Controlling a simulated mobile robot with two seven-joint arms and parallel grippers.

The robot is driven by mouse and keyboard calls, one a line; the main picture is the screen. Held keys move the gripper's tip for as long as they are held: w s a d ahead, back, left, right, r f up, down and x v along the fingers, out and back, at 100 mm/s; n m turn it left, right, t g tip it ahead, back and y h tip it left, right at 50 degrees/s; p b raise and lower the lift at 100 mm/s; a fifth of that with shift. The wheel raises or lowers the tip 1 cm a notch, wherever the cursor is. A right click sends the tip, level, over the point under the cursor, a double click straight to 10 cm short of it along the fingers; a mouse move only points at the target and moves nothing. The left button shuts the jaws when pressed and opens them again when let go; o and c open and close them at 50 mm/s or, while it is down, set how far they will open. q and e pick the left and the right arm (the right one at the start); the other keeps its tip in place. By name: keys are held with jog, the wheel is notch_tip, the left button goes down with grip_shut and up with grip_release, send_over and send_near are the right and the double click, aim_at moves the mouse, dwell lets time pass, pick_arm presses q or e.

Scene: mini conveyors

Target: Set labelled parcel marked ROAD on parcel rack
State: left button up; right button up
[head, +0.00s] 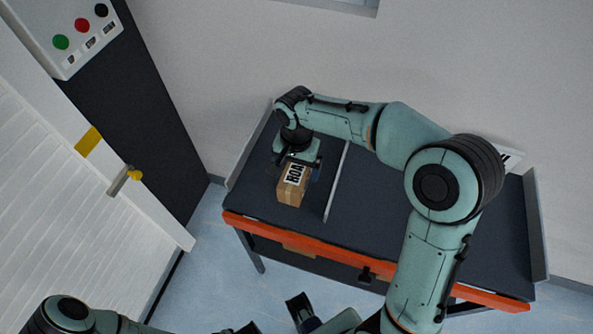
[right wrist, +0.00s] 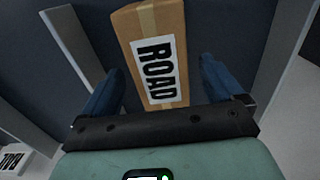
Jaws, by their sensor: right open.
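The brown parcel with a white ROAD label (head: 291,185) is in the left bay of the dark parcel rack (head: 375,215), near its front edge. It appears to rest on the surface. In the right wrist view the parcel (right wrist: 152,22) shows its tape and full label. My right gripper (head: 298,164) is over the parcel's back end, pointing down. In the wrist view my right gripper's blue fingers (right wrist: 160,88) are spread, with gaps on both sides of the parcel. My left arm (head: 70,312) is at the bottom left; its jaw state is unclear.
A thin divider (head: 338,180) splits the rack, and the right bay's visible surface is clear. An orange rail (head: 330,252) runs along the front. A white sign (head: 512,158) stands at the back right. A white panelled structure (head: 70,150) and a button box (head: 75,35) are at left.

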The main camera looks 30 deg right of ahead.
aim_at(296, 170)
notch_tip(296, 170, up, 9)
jog(key=p, duration=0.1)
dwell(0.7)
